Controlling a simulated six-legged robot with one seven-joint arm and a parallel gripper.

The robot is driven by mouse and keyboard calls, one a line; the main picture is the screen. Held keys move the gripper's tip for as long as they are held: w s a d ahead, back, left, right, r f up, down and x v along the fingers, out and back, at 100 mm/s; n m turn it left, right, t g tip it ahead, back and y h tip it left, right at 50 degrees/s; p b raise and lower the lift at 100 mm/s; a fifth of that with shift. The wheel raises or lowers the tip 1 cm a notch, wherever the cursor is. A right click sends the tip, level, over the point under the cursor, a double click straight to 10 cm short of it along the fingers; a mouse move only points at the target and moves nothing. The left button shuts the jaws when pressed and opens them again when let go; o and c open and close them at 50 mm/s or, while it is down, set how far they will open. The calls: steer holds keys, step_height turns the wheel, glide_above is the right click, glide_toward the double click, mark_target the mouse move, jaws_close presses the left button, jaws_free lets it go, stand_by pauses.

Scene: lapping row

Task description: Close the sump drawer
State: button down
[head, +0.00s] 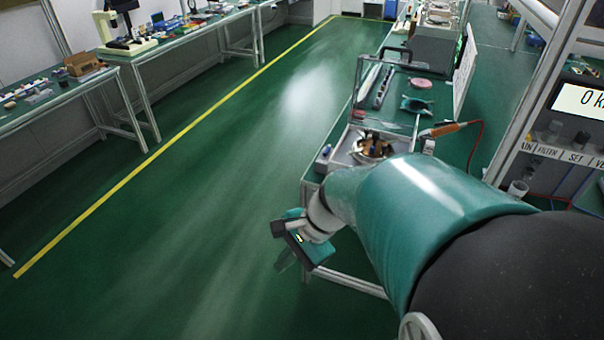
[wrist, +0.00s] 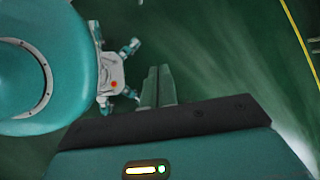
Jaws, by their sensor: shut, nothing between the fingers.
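My gripper (head: 284,260) is beside the near left end of the right-hand bench, over open green floor. In the wrist view its two fingers (wrist: 158,84) lie together with nothing between them. I cannot make out the sump drawer in either view. My own arm covers much of the near end and front of the right-hand bench (head: 312,185) in the head view.
An open metal tray (head: 345,150) with a brass-coloured part stands on the right-hand bench. A labelled rack (head: 570,155) stands at right. Benches (head: 165,50) line the left wall. The green floor between is clear.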

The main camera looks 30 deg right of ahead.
steer(key=w+d+f+m+t+y, duration=0.2)
steer(key=d+f+m+t, duration=0.25)
steer(key=m, duration=0.55)
steer(key=w+d+f+m+t+y, duration=0.1)
steer(key=w+d+f+m+t, duration=0.2)
steer(key=d+m, duration=0.5)
steer(key=s+d+f+m+t+h, duration=0.4)
steer(key=d+m, duration=0.3)
steer(key=m, duration=0.5)
steer(key=s+d+f+m+t+h, duration=0.1)
steer(key=d+f+m+t+h, duration=0.2)
steer(key=d+f+m+h, duration=0.55)
steer(key=w+d+r+m+y, duration=0.1)
steer(key=w+d+m+y, duration=0.1)
steer(key=w, duration=1)
steer(key=shift+r+m, duration=0.2)
steer(key=shift+m, duration=0.15)
